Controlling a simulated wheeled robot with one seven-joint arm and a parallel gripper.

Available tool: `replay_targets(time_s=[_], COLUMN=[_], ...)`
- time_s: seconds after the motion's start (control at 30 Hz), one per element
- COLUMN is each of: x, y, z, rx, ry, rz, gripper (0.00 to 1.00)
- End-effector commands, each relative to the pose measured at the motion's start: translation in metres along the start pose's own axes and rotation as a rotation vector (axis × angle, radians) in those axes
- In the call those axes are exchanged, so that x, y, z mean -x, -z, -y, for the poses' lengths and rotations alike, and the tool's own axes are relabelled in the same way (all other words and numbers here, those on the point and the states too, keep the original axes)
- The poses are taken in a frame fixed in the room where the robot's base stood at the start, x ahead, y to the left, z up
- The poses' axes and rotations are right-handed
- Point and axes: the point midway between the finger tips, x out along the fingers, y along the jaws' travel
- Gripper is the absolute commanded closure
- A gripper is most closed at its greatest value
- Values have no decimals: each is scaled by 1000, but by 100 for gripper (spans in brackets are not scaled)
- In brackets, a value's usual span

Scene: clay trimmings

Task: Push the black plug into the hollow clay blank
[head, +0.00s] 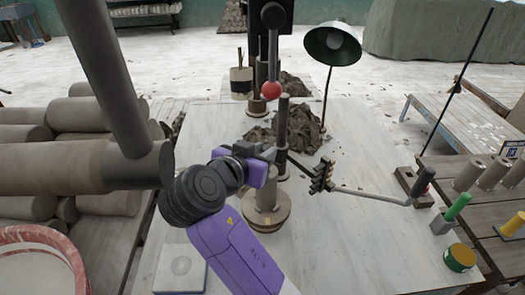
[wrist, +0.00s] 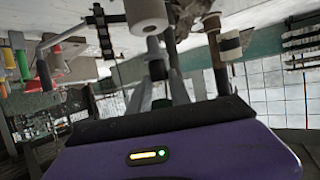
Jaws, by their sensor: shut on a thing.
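The hollow clay blank (head: 266,199) is a pale grey-beige cylinder standing upright on a round wooden disc (head: 262,220). It also shows in the wrist view (wrist: 147,18), which is upside down, at the top middle. My gripper (head: 262,172) is above the blank in the head view. In the wrist view its fingers (wrist: 158,85) are shut on the black plug (wrist: 157,70), which lines up roughly with the blank. The plug is hidden in the head view. I cannot tell whether its lower end touches or enters the blank.
A grey post (head: 283,118) stands close behind the gripper. A jointed arm with a dark spiky piece (head: 321,177) lies right of it. Red, green and yellow handled tools (head: 457,207) stand on the right bench. A lamp (head: 332,43) and clay trimmings (head: 305,134) are behind.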

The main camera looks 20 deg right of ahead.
Motion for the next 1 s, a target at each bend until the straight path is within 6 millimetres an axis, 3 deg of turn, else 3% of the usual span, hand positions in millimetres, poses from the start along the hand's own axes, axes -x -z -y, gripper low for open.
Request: replay_targets(time_s=[1.0], x=[-9], y=[-22], z=[0], rx=[0], ry=[0], rz=[0], gripper=[100])
